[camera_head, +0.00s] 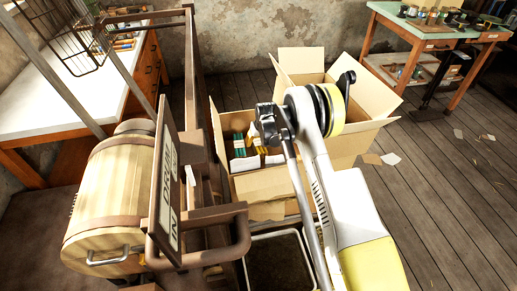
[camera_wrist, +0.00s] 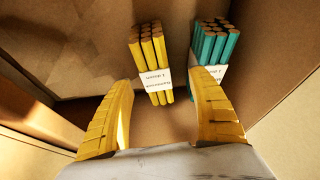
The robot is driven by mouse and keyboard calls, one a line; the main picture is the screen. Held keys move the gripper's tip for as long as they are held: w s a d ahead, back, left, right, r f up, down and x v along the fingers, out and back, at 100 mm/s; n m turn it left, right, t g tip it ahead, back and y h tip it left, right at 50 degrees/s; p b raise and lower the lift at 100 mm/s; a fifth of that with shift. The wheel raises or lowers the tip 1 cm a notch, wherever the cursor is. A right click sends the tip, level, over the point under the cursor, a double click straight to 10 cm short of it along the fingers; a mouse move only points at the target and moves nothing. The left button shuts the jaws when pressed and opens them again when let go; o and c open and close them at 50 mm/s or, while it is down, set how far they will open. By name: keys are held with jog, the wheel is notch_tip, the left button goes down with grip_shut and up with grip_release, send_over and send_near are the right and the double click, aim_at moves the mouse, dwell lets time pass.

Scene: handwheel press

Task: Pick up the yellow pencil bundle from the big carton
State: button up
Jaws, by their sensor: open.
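The yellow pencil bundle (camera_wrist: 152,62) stands in the carton in the wrist view, wrapped in a white printed band, its pencil ends toward the camera. My gripper (camera_wrist: 164,80) is open, with one yellow finger on each side of the picture. The bundle shows beyond and between the fingertips; no contact is visible. A teal pencil bundle (camera_wrist: 209,48) with a white band stands to its right, behind the right fingertip.
Carton walls (camera_wrist: 75,52) rise around the gripper. In the head view, raised carton flaps (camera_head: 302,62) stand at the back. A press with a wooden barrel (camera_head: 110,195) and metal frame is close on the left. A green-topped table (camera_head: 440,32) is back right; floor at right is mostly clear.

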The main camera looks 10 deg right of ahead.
aim_at(259, 142)
jog(key=b+x, duration=0.2)
jog(key=x, duration=0.1)
jog(key=b+x, duration=0.1)
jog(key=x, duration=0.1)
jog(key=shift+w+d, duration=0.35)
jog(key=shift+w, duration=0.1)
jog(key=shift+r, duration=0.15)
jog(key=c, duration=1.4)
